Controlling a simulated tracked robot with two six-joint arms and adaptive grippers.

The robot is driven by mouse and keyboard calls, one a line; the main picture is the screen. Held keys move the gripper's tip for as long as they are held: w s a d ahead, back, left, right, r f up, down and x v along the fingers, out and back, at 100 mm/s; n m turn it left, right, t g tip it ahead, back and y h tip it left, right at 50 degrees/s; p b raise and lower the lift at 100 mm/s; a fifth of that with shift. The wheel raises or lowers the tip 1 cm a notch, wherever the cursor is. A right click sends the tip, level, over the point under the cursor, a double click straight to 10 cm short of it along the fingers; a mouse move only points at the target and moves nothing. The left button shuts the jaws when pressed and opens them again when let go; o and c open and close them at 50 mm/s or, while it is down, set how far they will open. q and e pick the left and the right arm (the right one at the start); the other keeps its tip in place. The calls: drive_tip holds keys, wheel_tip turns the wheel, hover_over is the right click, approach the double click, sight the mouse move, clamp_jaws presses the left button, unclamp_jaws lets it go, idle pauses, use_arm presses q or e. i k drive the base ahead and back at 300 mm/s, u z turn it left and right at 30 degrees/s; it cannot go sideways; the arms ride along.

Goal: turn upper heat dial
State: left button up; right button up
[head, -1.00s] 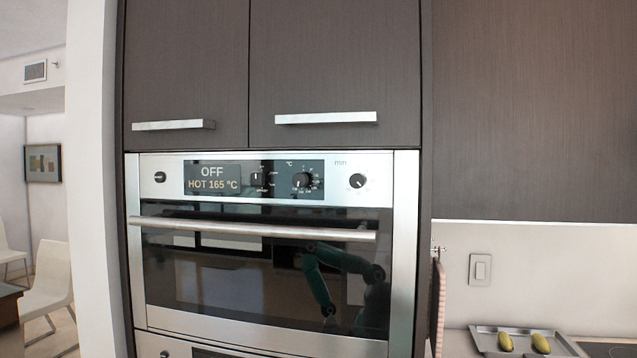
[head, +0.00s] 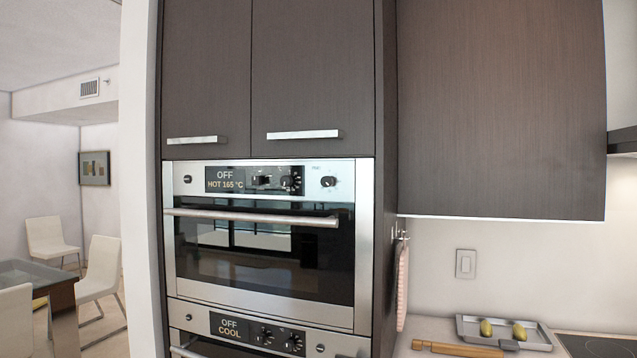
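The upper oven (head: 262,250) is built into a dark cabinet column, its door shut. Its control panel display (head: 225,179) reads "OFF" and "HOT 165 °C". Right of the display are a small selector knob (head: 261,180) and a round black dial with markings around it (head: 288,183). A separate round dial (head: 328,182) sits further right, and a small knob (head: 187,179) is at the panel's left end. The markings are too small to read. Neither of my grippers is in view.
A lower oven (head: 262,334) has a display reading "OFF" and "COOL". The upper oven's bar handle (head: 250,216) sticks out below its panel. A cloth (head: 402,280) hangs at the column's right. A tray (head: 470,328) and board (head: 458,348) lie on the counter.

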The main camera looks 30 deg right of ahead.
sight(285, 180)
drive_tip(key=z, duration=3)
drive_tip(key=k, duration=0.1)
drive_tip(key=u, duration=1.35)
drive_tip(key=i, duration=0.5)
drive_tip(key=u, duration=0.05)
